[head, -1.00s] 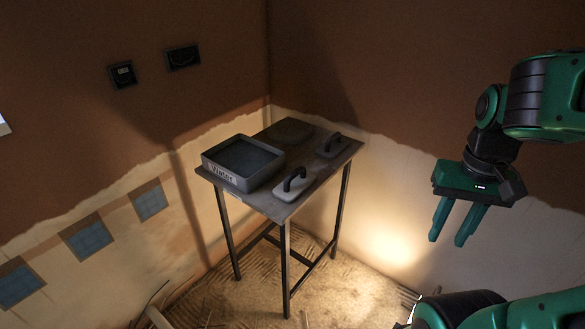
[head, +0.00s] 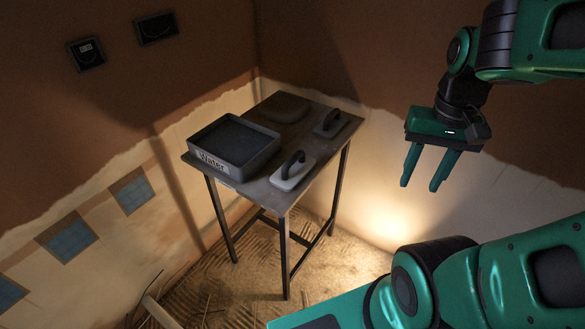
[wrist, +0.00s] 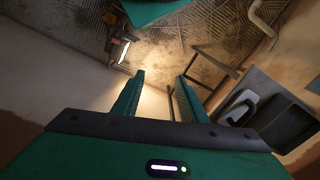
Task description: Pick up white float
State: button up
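The white float (head: 292,172), a pale block with a dark arched handle, lies on the table (head: 255,190) near its front right edge. It also shows at the right of the wrist view (wrist: 240,105). A second, darker float (head: 331,123) lies farther back on the right side of the table. My gripper (head: 418,188) hangs in the air to the right of the table, apart from both floats. Its two green fingers are spread with nothing between them, as the wrist view also shows (wrist: 160,92).
A dark tray labelled "Water" (head: 212,162) stands on the table's left side. A low dark lump (head: 286,109) lies at the back. Plastered walls meet behind the table. A lit lamp (wrist: 122,52) is on the straw-strewn floor.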

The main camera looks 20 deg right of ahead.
jog(key=w+a+m, duration=0.1)
jog(key=w+a, duration=0.1)
jog(key=w, duration=0.6)
jog(key=m+t+y, duration=0.1)
jog(key=m+t, duration=0.1)
jog(key=m, duration=0.1)
send_near(293, 157)
jog(key=x, duration=0.5)
jog(key=shift+s, duration=0.1)
jog(key=shift+x, duration=3.1)
grip_shut()
